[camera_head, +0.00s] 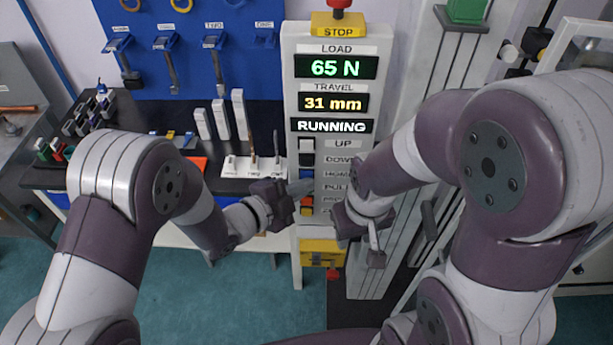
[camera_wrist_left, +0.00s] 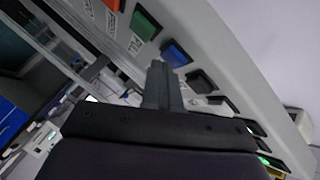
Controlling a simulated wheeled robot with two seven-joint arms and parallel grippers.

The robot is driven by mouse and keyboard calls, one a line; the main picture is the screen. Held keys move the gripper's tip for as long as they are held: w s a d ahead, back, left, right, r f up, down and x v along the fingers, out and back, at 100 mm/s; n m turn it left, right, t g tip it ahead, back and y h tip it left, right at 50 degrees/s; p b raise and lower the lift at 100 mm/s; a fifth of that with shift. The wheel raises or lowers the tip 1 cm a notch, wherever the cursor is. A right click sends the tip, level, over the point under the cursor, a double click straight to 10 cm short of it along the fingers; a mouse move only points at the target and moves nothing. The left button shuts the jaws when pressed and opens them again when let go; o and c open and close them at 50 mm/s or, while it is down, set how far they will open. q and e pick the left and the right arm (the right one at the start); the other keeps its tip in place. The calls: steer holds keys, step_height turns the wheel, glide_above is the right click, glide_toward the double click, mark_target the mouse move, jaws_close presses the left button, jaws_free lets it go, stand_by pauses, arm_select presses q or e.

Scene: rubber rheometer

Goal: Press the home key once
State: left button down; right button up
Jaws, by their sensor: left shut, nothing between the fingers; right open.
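The control panel (camera_head: 290,110) stands upright at centre in the head view, with a column of labelled keys; the HOME label (camera_head: 338,173) is third from the top, below UP and DOWN. The home key (camera_head: 307,174) is beside it, close above my fingertips. My left gripper (camera_head: 302,187) is shut and empty, pointing at the key column from the left and covering part of it. In the left wrist view its closed fingertips (camera_wrist_left: 159,66) are by a blue key (camera_wrist_left: 176,53); I cannot tell if they touch. My right gripper (camera_head: 358,248) is open, low in front of the machine.
The displays read 65 N, 31 mm and RUNNING (camera_head: 333,126). A red stop knob (camera_head: 339,4) tops the panel. A white stand (camera_head: 236,167) with upright tools is left of the keys. My right arm fills the space right of the panel.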

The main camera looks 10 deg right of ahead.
arm_select(q)
steer(key=shift+w, duration=0.15)
stand_by(0.4)
steer(key=shift+s+a, duration=0.2)
steer(key=shift+s, duration=0.6)
steer(key=shift+s+a+b, duration=0.15)
steer(key=shift+s+a, duration=0.1)
steer(key=shift+s, duration=0.55)
steer(key=shift+s+a+b, duration=0.2)
steer(key=shift+s, duration=0.6)
steer(key=shift+s+a+b, duration=0.15)
steer(key=shift+s+a, duration=0.1)
steer(key=shift+s, duration=0.55)
